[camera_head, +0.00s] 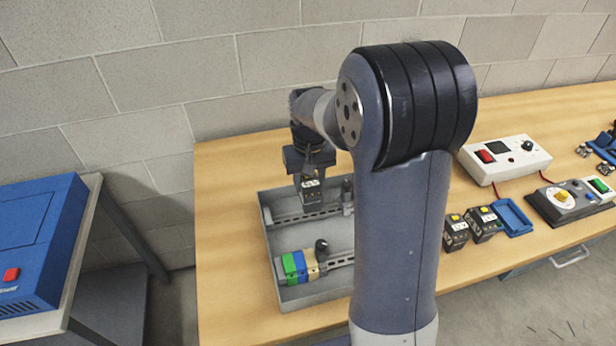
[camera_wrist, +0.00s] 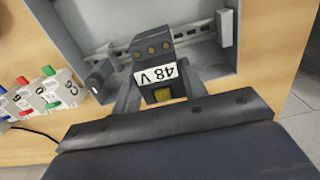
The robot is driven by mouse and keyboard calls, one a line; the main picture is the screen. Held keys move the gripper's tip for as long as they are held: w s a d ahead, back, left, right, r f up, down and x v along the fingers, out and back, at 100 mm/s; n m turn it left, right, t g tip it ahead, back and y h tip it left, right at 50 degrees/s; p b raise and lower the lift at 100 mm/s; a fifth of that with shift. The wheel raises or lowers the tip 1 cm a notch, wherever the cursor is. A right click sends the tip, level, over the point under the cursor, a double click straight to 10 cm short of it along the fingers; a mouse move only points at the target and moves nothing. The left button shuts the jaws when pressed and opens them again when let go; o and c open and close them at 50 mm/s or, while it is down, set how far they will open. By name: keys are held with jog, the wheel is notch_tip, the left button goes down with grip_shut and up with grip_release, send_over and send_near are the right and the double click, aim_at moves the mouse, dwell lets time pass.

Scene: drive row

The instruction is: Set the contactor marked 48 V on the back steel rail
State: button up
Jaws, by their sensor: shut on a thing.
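My gripper (camera_head: 311,168) is shut on a dark contactor (camera_head: 312,193) with a white label. In the wrist view the label on this contactor (camera_wrist: 155,62) reads 48 V, upside down, with a yellow button below it and brass screws above. The fingers (camera_wrist: 160,92) hold it from both sides. The back steel rail (camera_head: 300,217) runs across the grey enclosure (camera_head: 272,246). The contactor is over this rail (camera_wrist: 200,31), which shows on both sides of it in the wrist view. I cannot tell whether they touch.
A front rail (camera_head: 341,262) carries green, blue and tan blocks (camera_head: 302,265). A grey end piece (camera_wrist: 226,27) stands on the back rail.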

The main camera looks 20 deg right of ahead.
jog(key=shift+f+b, duration=1.55)
jog(key=shift+f, duration=1)
jog(key=shift+f+b, duration=0.35)
jog(key=shift+f, duration=0.15)
jog(key=o, duration=1.3)
notch_tip(320, 180, up, 11)
jog(key=shift+f, duration=0.1)
notch_tip(320, 180, down, 11)
jog(key=shift+r, duration=0.4)
jog(key=shift+f, duration=0.1)
